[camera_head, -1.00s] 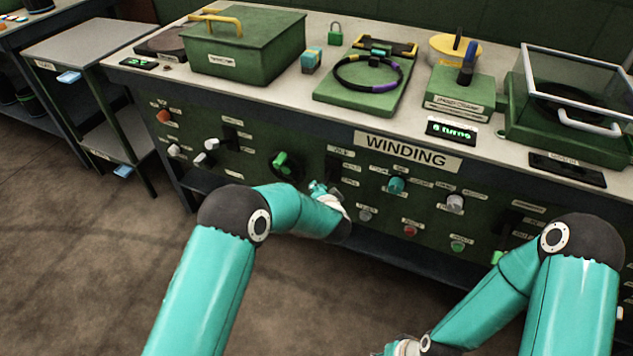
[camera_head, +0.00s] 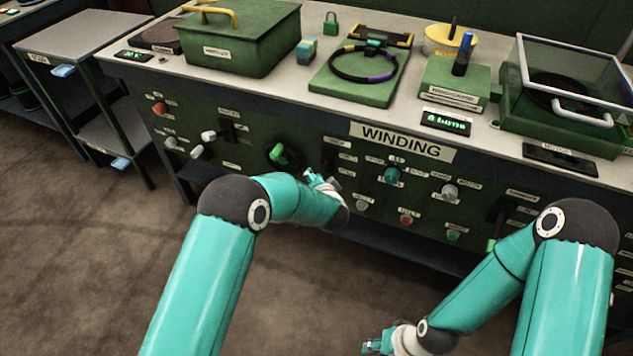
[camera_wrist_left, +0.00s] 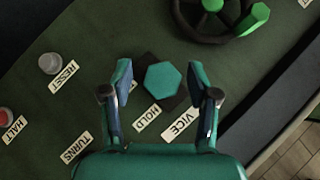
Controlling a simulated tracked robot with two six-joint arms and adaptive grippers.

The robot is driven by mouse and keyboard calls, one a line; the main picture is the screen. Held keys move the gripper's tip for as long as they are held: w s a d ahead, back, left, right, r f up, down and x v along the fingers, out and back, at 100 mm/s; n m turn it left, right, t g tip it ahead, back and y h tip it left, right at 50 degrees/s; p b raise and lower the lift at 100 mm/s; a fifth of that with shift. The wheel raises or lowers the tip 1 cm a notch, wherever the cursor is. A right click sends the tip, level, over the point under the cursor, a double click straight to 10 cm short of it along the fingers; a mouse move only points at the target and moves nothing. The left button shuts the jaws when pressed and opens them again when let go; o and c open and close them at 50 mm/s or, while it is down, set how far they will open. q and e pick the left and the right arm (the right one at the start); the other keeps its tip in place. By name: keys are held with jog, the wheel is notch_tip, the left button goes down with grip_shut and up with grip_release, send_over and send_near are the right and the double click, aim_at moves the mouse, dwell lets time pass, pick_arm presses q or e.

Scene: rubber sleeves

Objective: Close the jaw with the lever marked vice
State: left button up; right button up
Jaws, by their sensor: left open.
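In the left wrist view, a teal hexagonal knob (camera_wrist_left: 163,80), seen end-on over a dark plate, sits beside the VICE (camera_wrist_left: 183,125) and HOLD (camera_wrist_left: 146,118) labels. My left gripper (camera_wrist_left: 160,72) is open, its two fingers on either side of the knob with gaps showing. In the head view my left gripper (camera_head: 316,179) is at the panel front, right of the green-handled wheel (camera_head: 279,154), and hides most of the knob. My right gripper (camera_head: 376,346) is low, away from the panel; its opening is unclear. A green block (camera_head: 350,91) on the bench carries a dark ring (camera_head: 334,71) and a yellow-and-black clamp (camera_head: 376,34).
The wheel (camera_wrist_left: 218,30) is close above the fingers in the wrist view. RESET (camera_wrist_left: 50,64) and HALT (camera_wrist_left: 4,114) buttons are at left. More knobs, such as a teal one (camera_head: 391,175), line the panel under the WINDING sign (camera_head: 401,141). The floor in front is clear.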

pick_arm(q)
jog(key=v, duration=1.2)
jog(key=shift+d, duration=0.1)
